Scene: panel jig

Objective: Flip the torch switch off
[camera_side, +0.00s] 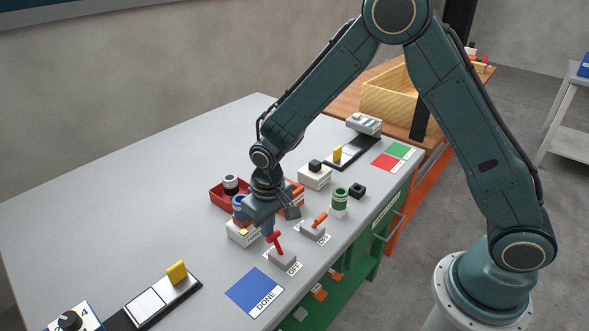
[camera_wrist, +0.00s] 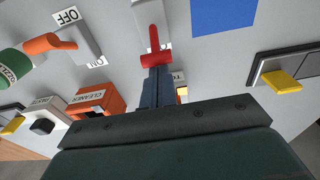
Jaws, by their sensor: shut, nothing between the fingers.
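A switch with a red lever (camera_side: 274,240) on a grey base (camera_side: 284,257) stands near the bench's front edge, with an OFF label (camera_side: 293,268) on its front side. The lever leans away from that label, toward my gripper. The red lever also shows in the wrist view (camera_wrist: 154,42). My gripper (camera_side: 268,231) points down, shut and empty, right beside the lever's tip. In the wrist view its fingers (camera_wrist: 155,72) meet the lever's end in the picture; I cannot tell whether they touch.
A second switch with an orange lever (camera_side: 320,218) stands close to the right, labelled OFF and ON. A green can (camera_side: 340,197), a CLEANER box (camera_wrist: 92,103) and a red tray (camera_side: 225,198) crowd around. A blue DONE pad (camera_side: 256,290) lies at the front.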

